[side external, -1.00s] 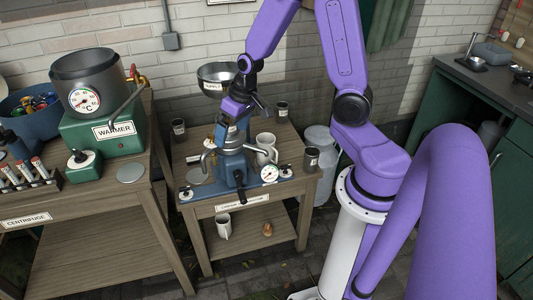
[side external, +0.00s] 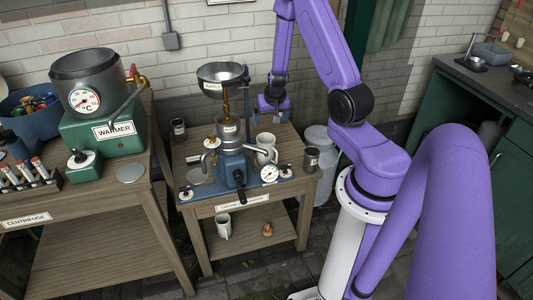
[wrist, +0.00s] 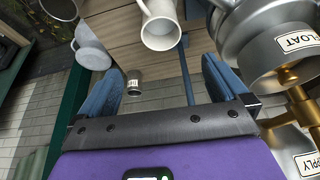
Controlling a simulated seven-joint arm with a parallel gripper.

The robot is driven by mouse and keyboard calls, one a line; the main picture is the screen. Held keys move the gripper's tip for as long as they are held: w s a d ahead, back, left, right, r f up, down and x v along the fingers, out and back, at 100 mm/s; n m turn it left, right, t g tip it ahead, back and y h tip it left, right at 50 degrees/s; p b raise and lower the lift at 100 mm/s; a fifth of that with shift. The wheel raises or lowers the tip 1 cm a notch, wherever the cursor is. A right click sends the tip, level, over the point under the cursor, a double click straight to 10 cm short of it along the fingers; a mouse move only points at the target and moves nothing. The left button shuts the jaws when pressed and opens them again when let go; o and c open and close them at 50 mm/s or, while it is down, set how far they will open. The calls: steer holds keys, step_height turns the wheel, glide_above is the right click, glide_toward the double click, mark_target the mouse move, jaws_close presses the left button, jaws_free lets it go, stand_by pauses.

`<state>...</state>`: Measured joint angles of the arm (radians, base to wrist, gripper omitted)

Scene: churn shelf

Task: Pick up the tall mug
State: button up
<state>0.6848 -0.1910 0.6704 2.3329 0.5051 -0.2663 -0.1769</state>
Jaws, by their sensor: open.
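A tall white mug (side external: 266,148) with a handle stands upright on the wooden table, just right of the separator. It also shows in the wrist view (wrist: 161,30), at the top middle beyond my fingertips. A second pale mug (side external: 223,226) stands on the lower shelf of the same table. My gripper (side external: 275,112) hangs above the back right of the table, behind and above the white mug. In the wrist view its two blue fingers (wrist: 164,72) are spread apart with nothing held between them.
The separator (side external: 232,160) with its steel bowl (side external: 221,78) stands close left of the mug. A grey churn (side external: 319,165) stands right of the table.

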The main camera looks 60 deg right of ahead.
glide_toward(266, 139)
steer(key=a+f, duration=0.1)
steer(key=a, duration=0.1)
steer(key=shift+s+x, duration=0.2)
steer(key=shift+x, duration=1.2)
steer(key=shift+s+x, duration=0.15)
steer(key=shift+x, duration=1.3)
steer(key=shift+f, duration=0.1)
jaws_close()
